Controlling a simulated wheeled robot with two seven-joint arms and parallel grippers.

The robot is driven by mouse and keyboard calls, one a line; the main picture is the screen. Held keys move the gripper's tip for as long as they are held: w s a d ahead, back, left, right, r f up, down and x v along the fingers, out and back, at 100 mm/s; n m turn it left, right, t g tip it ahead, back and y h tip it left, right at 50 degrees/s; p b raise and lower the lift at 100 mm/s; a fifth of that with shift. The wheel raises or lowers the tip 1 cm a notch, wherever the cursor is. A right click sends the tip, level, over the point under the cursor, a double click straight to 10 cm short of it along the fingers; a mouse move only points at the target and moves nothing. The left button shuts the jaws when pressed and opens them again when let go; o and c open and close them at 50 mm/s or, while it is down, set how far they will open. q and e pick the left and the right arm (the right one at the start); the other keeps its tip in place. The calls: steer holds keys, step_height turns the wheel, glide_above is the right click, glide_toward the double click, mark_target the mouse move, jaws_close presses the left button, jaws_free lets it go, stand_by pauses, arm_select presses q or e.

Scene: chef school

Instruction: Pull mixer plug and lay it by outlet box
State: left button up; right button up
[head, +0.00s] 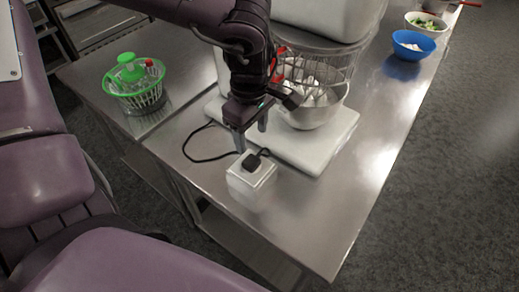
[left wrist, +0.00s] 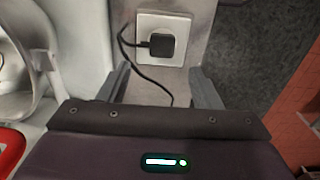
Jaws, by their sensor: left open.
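The black mixer plug (head: 251,162) sits in the top of the white outlet box (head: 243,190) near the front corner of the steel table. Its black cord (head: 197,157) loops left and back toward the mixer. In the left wrist view, the plug (left wrist: 162,45) is seated in the square socket face of the outlet box (left wrist: 180,20). My left gripper (head: 252,138) is open just behind and above the plug, fingers pointing down and apart from it. In the left wrist view, the gripper's fingers (left wrist: 163,88) stand wide with the cord passing between them. My right gripper is not in view.
The white mixer base (head: 310,150) with its steel bowl (head: 312,108) stands close behind the gripper. A green salad spinner (head: 135,85) is at the left, and a blue bowl (head: 412,45) is at the far right. Bare steel table (head: 325,205) lies right of the box.

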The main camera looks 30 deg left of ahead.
mark_target(253, 159)
arm_select(q)
steer(key=shift+s+a+r, duration=0.1)
steer(key=shift+s, duration=0.15)
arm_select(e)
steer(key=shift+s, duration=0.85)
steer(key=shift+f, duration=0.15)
arm_select(q)
steer(key=shift+w+f+b, duration=0.1)
steer(key=shift+f+b, duration=0.35)
steer(key=shift+f, duration=0.25)
step_height(253, 159, down, 7)
steer(key=b, duration=0.5)
steer(key=shift+f+b, duration=0.4)
steer(key=shift+b, duration=0.35)
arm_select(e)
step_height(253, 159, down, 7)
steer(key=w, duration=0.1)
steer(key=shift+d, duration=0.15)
arm_select(q)
steer(key=shift+w+b, duration=0.25)
steer(key=shift+b, duration=0.3)
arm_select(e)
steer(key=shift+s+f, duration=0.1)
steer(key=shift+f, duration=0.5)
arm_select(q)
steer(key=shift+c, duration=0.5)
